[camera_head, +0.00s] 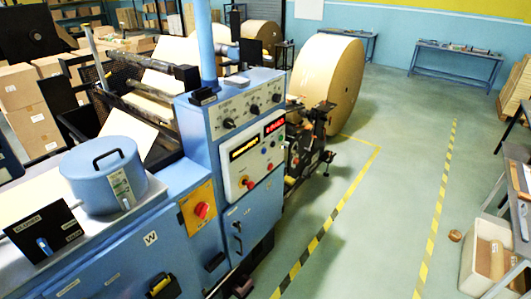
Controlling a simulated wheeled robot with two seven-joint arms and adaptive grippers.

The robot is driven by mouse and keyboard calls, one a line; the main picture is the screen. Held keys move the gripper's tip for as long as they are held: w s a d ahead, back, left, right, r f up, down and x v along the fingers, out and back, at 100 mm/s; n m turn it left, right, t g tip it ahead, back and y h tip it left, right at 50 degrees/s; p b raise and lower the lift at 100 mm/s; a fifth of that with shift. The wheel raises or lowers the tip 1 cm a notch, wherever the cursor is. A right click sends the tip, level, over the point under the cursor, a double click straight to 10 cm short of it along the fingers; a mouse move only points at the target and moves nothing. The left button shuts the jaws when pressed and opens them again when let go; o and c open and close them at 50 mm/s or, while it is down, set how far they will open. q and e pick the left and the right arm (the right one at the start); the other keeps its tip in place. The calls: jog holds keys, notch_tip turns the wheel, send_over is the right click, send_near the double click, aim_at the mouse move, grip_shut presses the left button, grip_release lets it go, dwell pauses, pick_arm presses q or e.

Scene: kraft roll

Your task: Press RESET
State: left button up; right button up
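A blue machine cabinet (225,200) stands in the middle of the view. Its pale control panel (234,186) carries a yellow-lit display (244,148), a red-lit display (274,126), several small buttons and a red knob (250,183). The button lettering is too small to read, so I cannot tell which button is RESET. A row of black knobs (253,108) sits on the grey panel above. A larger red mushroom button (202,210) is on a yellow plate lower left. Neither of my grippers is in view.
A round blue lidded container (103,178) and a black switch box (45,230) sit on the left of the machine. A big kraft roll (328,82) stands behind. Open floor (385,220) with striped tape lies right; a cluttered table (512,215) stands at the right edge.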

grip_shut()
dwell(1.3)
